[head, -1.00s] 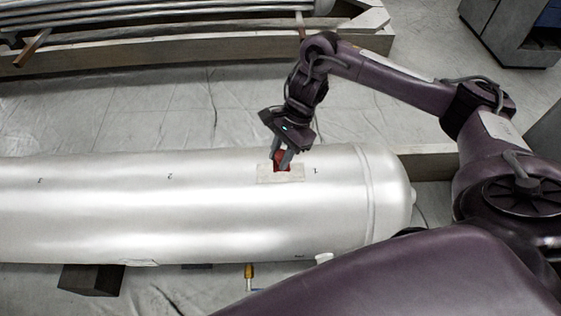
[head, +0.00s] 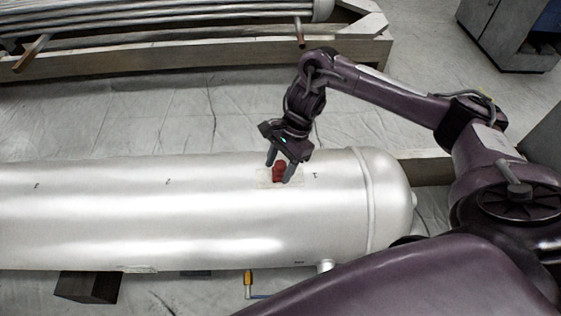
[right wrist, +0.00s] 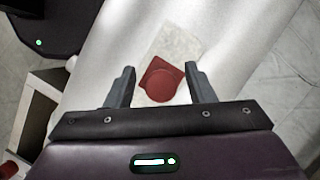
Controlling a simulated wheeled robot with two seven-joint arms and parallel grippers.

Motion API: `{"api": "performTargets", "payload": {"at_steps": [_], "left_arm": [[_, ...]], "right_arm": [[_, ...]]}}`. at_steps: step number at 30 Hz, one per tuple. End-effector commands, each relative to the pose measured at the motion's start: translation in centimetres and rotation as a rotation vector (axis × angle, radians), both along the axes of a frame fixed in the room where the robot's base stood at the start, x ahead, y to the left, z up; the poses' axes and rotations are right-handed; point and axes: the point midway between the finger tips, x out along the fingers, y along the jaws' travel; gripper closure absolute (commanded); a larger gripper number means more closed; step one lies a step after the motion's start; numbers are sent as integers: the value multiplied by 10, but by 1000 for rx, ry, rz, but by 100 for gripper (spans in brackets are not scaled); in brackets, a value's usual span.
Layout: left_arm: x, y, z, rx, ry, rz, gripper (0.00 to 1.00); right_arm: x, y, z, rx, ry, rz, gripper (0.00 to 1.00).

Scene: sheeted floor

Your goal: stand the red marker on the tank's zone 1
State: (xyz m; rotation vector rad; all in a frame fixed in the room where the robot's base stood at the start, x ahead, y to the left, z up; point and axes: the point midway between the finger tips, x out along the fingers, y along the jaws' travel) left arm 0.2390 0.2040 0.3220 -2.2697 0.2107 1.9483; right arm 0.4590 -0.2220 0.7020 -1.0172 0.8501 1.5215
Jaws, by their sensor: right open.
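The red marker (head: 279,172) stands on a pale patch (head: 264,177) on top of the silver tank (head: 120,215), beside a small printed mark near the tank's right end. In the right wrist view the red marker (right wrist: 161,80) shows a round top over a squarish base, on the pale patch (right wrist: 181,44). My right gripper (head: 279,174) is open, with its fingers on either side of the marker. In the right wrist view the right gripper (right wrist: 161,85) shows gaps between both fingers and the marker. My left gripper is not in view.
Other small printed marks run along the tank to the left. A wooden rack with metal pipes (head: 160,45) stands behind on the sheeted floor (head: 110,125). A dark block (head: 88,287) lies under the tank's front. A grey cabinet (head: 505,30) is at the back right.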

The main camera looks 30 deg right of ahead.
Motion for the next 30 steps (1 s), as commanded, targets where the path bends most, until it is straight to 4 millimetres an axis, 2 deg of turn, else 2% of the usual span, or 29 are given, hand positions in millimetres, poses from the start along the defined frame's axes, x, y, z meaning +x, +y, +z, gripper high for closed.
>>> {"api": "performTargets", "payload": {"at_steps": [5, 15, 19, 24, 30], "left_arm": [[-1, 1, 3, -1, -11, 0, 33], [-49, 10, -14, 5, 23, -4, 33], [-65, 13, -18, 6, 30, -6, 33], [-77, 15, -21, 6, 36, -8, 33], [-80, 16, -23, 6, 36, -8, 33]], "right_arm": [[2, -5, 13, -1, -3, 0, 51], [7, -32, 82, -3, -5, -2, 51], [8, -39, 100, -1, -3, -1, 51], [8, -44, 111, -1, 0, -1, 51], [8, -45, 112, 0, 0, 0, 51]]}}
